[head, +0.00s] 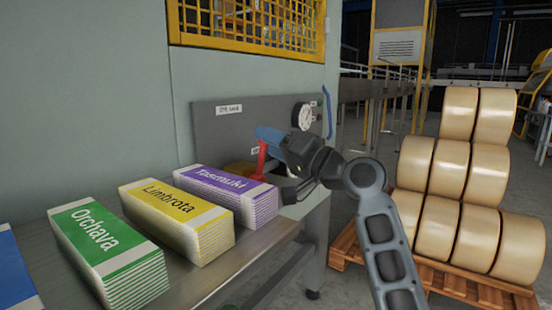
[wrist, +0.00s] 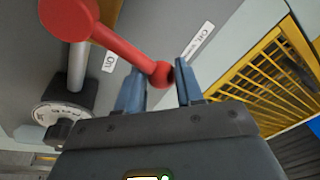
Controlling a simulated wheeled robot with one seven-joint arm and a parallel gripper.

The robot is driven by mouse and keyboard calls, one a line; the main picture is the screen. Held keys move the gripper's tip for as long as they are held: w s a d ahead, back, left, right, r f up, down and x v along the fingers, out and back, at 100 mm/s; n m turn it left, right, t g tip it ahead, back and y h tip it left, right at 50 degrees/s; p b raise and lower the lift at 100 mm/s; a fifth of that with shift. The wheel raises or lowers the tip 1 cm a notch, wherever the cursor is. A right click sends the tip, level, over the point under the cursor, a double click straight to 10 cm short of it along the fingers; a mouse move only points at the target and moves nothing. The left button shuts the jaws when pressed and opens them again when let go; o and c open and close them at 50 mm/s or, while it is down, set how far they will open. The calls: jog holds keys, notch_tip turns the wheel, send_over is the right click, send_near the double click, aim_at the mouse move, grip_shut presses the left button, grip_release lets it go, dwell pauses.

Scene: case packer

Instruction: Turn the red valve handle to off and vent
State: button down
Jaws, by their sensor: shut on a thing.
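The red valve handle (wrist: 120,45) shows in the wrist view, running from its round hub at the upper left down to a knob end. My gripper (wrist: 158,84) has its two blue fingers on either side of that knob end, shut on it. The handle lies between a small "On" label (wrist: 110,62) and a label reading "Off, vent" (wrist: 198,40), whose print is partly unclear.
Stacks of purple (head: 228,190), yellow (head: 175,215) and green (head: 108,250) printed cartons stand on the metal bench (head: 262,255), left of my arm. A pressure gauge (head: 303,116) is on the panel. Tape rolls (head: 458,170) stand on a pallet at the right.

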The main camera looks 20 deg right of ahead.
jog(key=shift+s+a+r+n+g+y+b, duration=0.15)
jog(key=shift+s+a+n+b, duration=0.15)
jog(key=shift+n, duration=0.3)
jog(key=shift+s+a+f+n+g+y+b, duration=0.15)
jog(key=shift+a+n+b, duration=0.25)
jog(key=shift+n, duration=0.2)
jog(key=shift+s+a+r+n+y+b, duration=0.1)
jog(key=shift+s+a+n+b, duration=0.2)
jog(key=shift+n, duration=0.3)
jog(key=shift+a+n, duration=0.2)
jog(key=shift+n, duration=0.1)
jog(key=shift+s+a, duration=0.1)
jog(key=c, duration=0.8)
grip_release()
jog(key=shift+d, duration=0.2)
jog(key=shift+s+d, duration=0.15)
jog(key=shift+s, duration=0.05)
jog(key=v, duration=0.7)
jog(key=shift+p, duration=0.35)
